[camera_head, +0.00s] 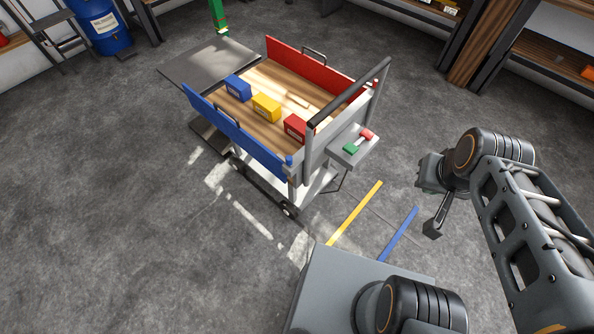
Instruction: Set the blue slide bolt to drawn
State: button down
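A cart stands at the upper middle with a blue side panel (235,132) along its near left side. A small blue piece (289,161) sits at the panel's right end, by the grey corner post. It may be the blue slide bolt, but it is too small to tell its position. My gripper (434,228) hangs over the floor at the right, apart from the cart. Only a dark finger-like part shows clearly, so its opening cannot be told.
The cart's wooden deck (262,84) carries blue, yellow and red boxes. A red panel (318,68) closes its far side. A grey box (354,148) with green and red parts juts from its right end. Yellow (355,212) and blue (399,234) floor stripes lie on clear floor.

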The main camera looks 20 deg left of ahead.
aim_at(288, 161)
jog(key=z, duration=0.3)
jog(key=k, duration=0.7)
jog(key=u, duration=0.9)
jog(key=i, duration=1.05)
jog(key=u, duration=0.6)
jog(key=k, duration=1.25)
jog(key=u, duration=0.7)
jog(key=i, duration=0.65)
jog(key=u, duration=0.7)
jog(key=i, duration=0.8)
jog(key=z, duration=0.65)
jog(key=i, duration=0.45)
jog(key=z, duration=0.35)
